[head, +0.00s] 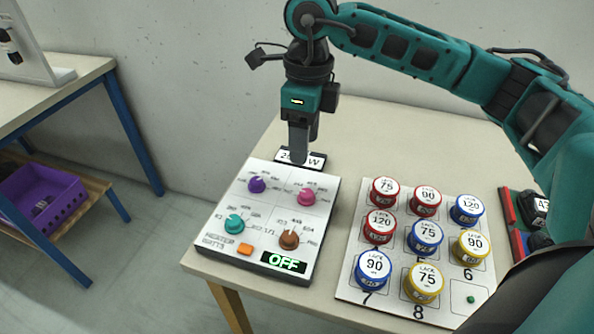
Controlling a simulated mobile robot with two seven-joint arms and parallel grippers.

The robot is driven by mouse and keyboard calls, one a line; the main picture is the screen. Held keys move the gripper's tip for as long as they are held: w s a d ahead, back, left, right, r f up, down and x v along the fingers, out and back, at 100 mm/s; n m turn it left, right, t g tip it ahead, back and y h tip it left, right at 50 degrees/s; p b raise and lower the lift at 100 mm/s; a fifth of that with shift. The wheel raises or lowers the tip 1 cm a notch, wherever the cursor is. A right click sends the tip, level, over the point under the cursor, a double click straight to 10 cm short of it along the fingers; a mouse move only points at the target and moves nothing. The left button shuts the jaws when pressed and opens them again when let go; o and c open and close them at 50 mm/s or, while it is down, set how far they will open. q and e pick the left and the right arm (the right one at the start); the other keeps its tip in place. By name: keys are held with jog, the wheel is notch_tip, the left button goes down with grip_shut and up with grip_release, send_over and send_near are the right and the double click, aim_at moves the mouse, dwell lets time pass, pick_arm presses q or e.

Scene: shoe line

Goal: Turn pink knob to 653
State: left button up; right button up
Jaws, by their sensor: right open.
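The pink knob (307,197) sits at the upper right of a white control panel (222,205), with small printed labels around it that are too small to read surely. A purple knob (257,184), a teal knob (234,224) and a brown knob (289,240) are on the same panel. A display (284,263) at its front edge reads OFF, beside an orange button (245,249). My right gripper (301,158) points down above the panel's back edge, just behind the pink knob and apart from it. It is open. My left gripper is not in view.
A small display (319,161) stands behind the panel, partly hidden by my gripper. A white board (349,269) with several red, blue and yellow lidded tins lies to the right. The table (400,130) is clear behind the board. A purple crate (45,200) is on a shelf at far left.

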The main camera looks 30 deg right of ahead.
aim_at(306, 192)
jog(key=shift+h, duration=0.3)
jog(key=f, duration=0.8)
jog(key=d+f, duration=0.1)
jog(key=f, duration=0.3)
jog(key=shift+w+f, duration=0.1)
jog(key=shift+f, duration=0.1)
grip_shut()
